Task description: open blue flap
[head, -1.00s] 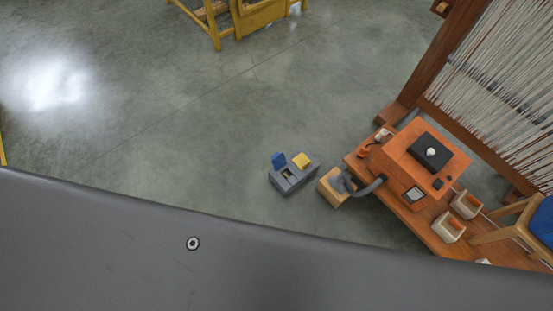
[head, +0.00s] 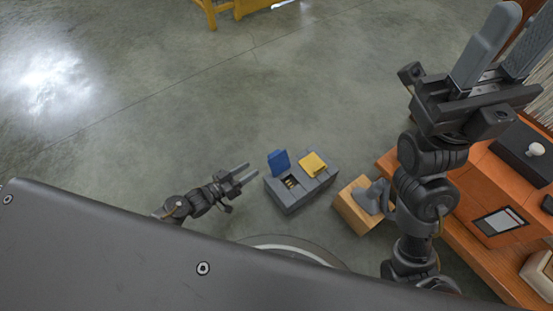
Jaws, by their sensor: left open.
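The grey box (head: 291,204) stands on the floor at the middle. Its blue flap (head: 278,162) stands raised at the back left edge, and an open compartment with small yellowish things in it shows in front of the flap. A yellow flap (head: 313,164) is on the right part of the box; I cannot tell how far it is raised. My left gripper (head: 251,172) is open and empty, just left of the box, with its fingers pointing at the box and apart from the blue flap. My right gripper (head: 527,22) is large at the upper right, fingers apart, with nothing seen between them.
A wooden block with a grey piece on it (head: 358,208) stands right of the box. An orange cabinet (head: 487,180) fills the right side, partly behind my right arm. A yellow wooden frame (head: 240,8) is at the top. The floor behind and left of the box is clear.

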